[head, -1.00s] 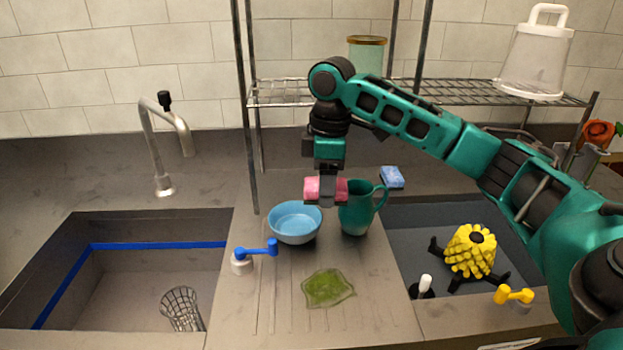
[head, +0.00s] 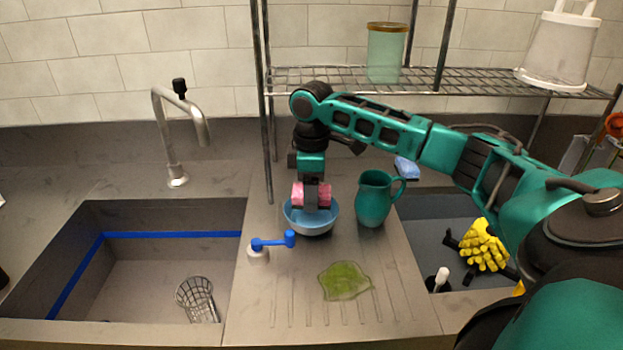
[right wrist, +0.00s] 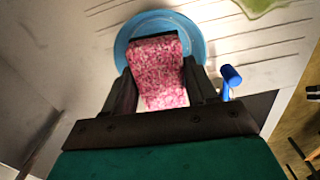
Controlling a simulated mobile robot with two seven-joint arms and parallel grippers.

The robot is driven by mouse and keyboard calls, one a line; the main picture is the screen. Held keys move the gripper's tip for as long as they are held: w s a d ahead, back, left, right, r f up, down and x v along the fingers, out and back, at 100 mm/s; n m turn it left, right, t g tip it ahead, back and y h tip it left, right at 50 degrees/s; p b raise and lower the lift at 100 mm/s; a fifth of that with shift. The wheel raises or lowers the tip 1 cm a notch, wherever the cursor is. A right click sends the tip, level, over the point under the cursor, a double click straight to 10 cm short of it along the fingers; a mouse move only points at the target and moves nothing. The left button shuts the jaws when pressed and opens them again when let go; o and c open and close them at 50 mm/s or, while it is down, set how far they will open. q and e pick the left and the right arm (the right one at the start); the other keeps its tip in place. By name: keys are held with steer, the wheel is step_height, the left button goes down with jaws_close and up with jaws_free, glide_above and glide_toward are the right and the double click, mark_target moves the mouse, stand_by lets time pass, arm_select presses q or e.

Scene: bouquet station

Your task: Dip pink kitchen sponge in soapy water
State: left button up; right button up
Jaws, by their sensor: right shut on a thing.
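The pink kitchen sponge (head: 298,195) is held between the fingers of my right gripper (head: 311,200), which is shut on it. Gripper and sponge are over the blue bowl (head: 322,228) on the drainboard. In the right wrist view the sponge (right wrist: 160,75) shows between the two dark fingers, with the blue bowl (right wrist: 127,38) around and behind it. The bowl's inside is mostly hidden, so I cannot tell whether the sponge touches water. My left gripper is not in view.
A teal pitcher (head: 374,203) stands close to the right of the bowl. A wire rack (head: 350,76) stands behind. Sinks lie on both sides; yellow gloves (head: 482,246) are in the right one.

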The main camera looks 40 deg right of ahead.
steer(key=shift+f, duration=2.4)
steer(key=shift+s+a+f, duration=0.15)
steer(key=shift+s+f, duration=0.05)
steer(key=shift+f, duration=0.05)
steer(key=shift+w+r, duration=0.2)
steer(key=shift+r, duration=3.5)
step_height(320, 180, up, 4)
glide_above(312, 224)
steer(key=shift+w, duration=0.15)
